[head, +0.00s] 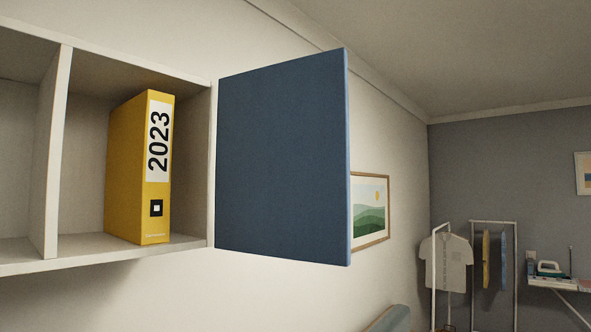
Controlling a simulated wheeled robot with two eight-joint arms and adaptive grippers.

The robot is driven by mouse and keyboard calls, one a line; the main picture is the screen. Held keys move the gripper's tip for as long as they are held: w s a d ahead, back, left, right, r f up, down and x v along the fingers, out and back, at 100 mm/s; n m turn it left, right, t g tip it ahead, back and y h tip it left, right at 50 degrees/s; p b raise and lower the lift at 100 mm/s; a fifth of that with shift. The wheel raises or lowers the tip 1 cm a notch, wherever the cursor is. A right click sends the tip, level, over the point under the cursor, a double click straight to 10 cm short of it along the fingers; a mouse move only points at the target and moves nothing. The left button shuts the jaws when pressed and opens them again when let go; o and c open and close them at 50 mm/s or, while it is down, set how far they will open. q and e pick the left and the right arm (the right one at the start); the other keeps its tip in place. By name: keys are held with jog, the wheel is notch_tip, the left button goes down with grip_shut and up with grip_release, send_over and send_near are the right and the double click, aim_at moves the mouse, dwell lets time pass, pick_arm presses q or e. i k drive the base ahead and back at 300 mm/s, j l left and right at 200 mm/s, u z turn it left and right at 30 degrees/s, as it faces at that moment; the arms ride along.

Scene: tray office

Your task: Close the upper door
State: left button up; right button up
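The upper door (283,160) is a flat blue panel on the right side of the white wall cabinet (212,165). It stands wide open, swung out from the cabinet's right edge, with its free edge towards the right. No handle shows on the side that I see. A yellow binder (125,165) marked 2023 stands upright in the open compartment beside the door. Neither of my grippers is in the head view.
A divider (52,150) separates the binder's compartment from another on the left. A framed picture (371,210) hangs behind the door. A clothes rack (493,224) with garments and an ironing board (560,284) stand far right.

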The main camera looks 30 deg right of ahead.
aim_at(283, 188)
jog(key=k+u, duration=0.1)
jog(key=u, duration=0.3)
jog(key=k+u, duration=0.15)
jog(key=u, duration=0.3)
jog(key=k+j+u, duration=0.1)
jog(key=u, duration=0.3)
jog(key=l+u, duration=0.1)
jog(key=l, duration=0.4)
jog(key=k+l+u, duration=0.1)
jog(key=l, duration=0.35)
jog(key=l+u, duration=0.1)
jog(key=l, duration=0.4)
jog(key=k+l+u, duration=0.1)
jog(key=l, duration=0.35)
jog(key=k+l+u, duration=0.1)
jog(key=l, duration=0.35)
jog(key=k+l, duration=0.1)
jog(key=l, duration=0.65)
jog(key=k+l, duration=0.15)
jog(key=l, duration=0.2)
